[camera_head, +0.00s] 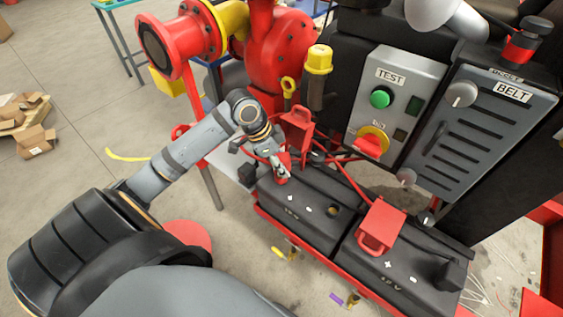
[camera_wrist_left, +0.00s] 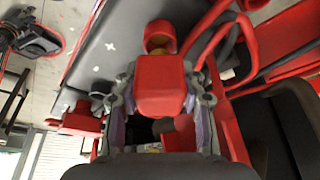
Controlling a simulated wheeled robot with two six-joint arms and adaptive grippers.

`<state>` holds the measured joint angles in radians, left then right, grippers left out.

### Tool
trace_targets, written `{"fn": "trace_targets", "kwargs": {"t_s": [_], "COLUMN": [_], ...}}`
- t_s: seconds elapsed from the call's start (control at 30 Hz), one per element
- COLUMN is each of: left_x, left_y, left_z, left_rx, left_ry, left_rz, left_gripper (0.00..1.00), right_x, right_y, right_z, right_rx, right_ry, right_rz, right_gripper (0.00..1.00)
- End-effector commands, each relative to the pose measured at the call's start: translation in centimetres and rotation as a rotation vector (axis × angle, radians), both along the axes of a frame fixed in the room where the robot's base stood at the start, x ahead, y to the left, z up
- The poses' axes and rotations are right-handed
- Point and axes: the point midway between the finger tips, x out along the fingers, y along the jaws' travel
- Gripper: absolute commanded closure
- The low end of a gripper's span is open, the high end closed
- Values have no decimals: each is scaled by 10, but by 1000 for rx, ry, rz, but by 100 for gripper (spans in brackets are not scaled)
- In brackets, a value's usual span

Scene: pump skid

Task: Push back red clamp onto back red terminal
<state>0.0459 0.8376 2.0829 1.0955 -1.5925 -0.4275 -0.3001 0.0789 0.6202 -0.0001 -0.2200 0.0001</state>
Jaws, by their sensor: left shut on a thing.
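My left gripper (camera_head: 279,169) is over the far end of the back 12 V battery (camera_head: 300,208). It is shut on a red clamp (camera_wrist_left: 163,88), which sits between the two fingers in the left wrist view. A rounded red end (camera_wrist_left: 160,36) of the clamp points toward the battery top. The clamp shows only in part in the head view (camera_head: 284,159). The back terminal is hidden under the clamp and gripper, so I cannot tell whether they touch. My right gripper is not in view.
An upright red cover (camera_head: 298,122) stands just behind the gripper. Another red cover (camera_head: 380,226) lies on the front battery (camera_head: 405,262). Red cables (camera_head: 345,172) run close by on the right. The TEST panel (camera_head: 392,105) rises behind.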

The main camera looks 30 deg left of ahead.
Motion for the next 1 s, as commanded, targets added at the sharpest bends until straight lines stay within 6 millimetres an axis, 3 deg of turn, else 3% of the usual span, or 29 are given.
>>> {"fn": "trace_targets", "kwargs": {"t_s": [1.0], "left_x": [0], "left_y": [0], "left_z": [-21], "left_rx": [0], "left_ry": [0], "left_rz": [-1], "left_gripper": [100], "right_x": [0], "right_y": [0], "right_z": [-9], "right_rx": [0], "right_ry": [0], "right_rz": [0], "right_gripper": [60]}}
